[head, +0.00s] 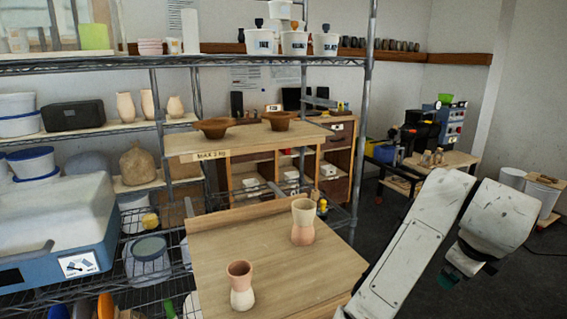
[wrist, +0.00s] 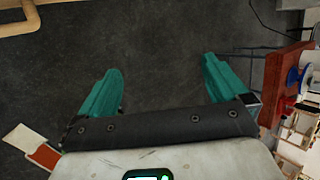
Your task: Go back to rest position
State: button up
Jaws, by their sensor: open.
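My gripper (head: 461,272) is at the right of the head view, at the end of my white arm, to the right of the wooden table and apart from it. In the wrist view, its two teal fingers (wrist: 160,85) are spread wide with only dark floor between them. It is open and empty. Two vases stand upright on the wooden table (head: 215,262): a pink and cream vase (head: 241,286) near the front, and a cream and pink vase (head: 303,222) further back to the right.
A wire shelf (head: 160,110) with pots and buckets stands behind and left of the table. A second table (head: 447,160) with machines and white buckets (head: 541,198) stand at the far right. Dark floor (wrist: 160,40) lies below my gripper.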

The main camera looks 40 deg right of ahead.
jog(key=w+a+f+n+t, duration=0.1)
jog(key=w+a+f+n, duration=0.2)
jog(key=a+f+n, duration=0.55)
jog(key=w+a+f+n, duration=0.1)
jog(key=w+f+n, duration=0.3)
jog(key=n, duration=1)
jog(key=s+a+f+n+g+y, duration=0.1)
jog(key=s+a+f+n+y, duration=0.2)
jog(key=s+a+f+n, duration=0.3)
jog(key=s+a+f+n+g+y, duration=0.1)
jog(key=s+a+f+n+y, duration=0.2)
jog(key=s+a+f+n, duration=0.4)
jog(key=a+f+n, duration=0.1)
jog(key=a+f, duration=0.4)
jog(key=shift+a+f+n+y, duration=0.2)
jog(key=shift+a+n+y, duration=0.1)
jog(key=shift+a+n, duration=0.1)
